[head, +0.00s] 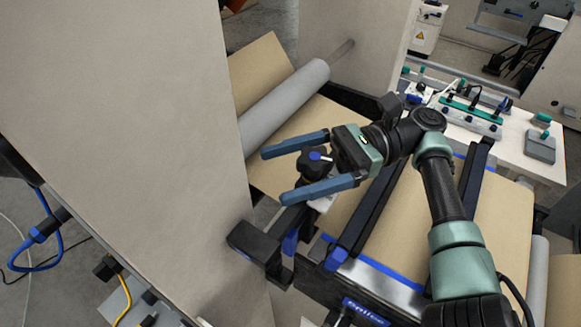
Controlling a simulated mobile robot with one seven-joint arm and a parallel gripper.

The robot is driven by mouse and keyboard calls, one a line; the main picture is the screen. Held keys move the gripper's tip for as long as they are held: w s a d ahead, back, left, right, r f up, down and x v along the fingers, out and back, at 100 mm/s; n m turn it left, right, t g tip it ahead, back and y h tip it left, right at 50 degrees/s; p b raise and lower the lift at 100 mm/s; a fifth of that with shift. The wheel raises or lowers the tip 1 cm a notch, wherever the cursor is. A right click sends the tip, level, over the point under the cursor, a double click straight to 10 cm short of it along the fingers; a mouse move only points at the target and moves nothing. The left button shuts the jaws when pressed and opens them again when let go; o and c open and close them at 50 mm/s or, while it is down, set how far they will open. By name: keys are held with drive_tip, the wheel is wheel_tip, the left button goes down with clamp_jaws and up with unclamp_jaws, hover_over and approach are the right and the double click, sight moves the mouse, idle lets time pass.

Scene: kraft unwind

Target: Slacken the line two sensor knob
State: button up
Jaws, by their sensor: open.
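A dark round knob (316,157) with a blue and white mark on top shows beside the kraft web. I take it for the sensor knob, though I see no line number on it. A pale bracket (323,203) shows below it, partly covered by a finger. My gripper (276,175) is open, its two long blue fingers pointing left. In the picture the knob lies between the fingers, close to the palm. I cannot tell whether the fingers are level with it, and I see no clear contact.
A large beige panel (130,150) stands close on the left of the fingertips. A grey roller (285,105) carries brown kraft paper (500,220) behind. Dark rails (370,215) cross the web. A white bench (520,150) with green-topped devices is at the back right.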

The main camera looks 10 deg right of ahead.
wheel_tip(320, 180, up, 10)
drive_tip(key=shift+b, duration=0.3)
drive_tip(key=shift+f, duration=0.1)
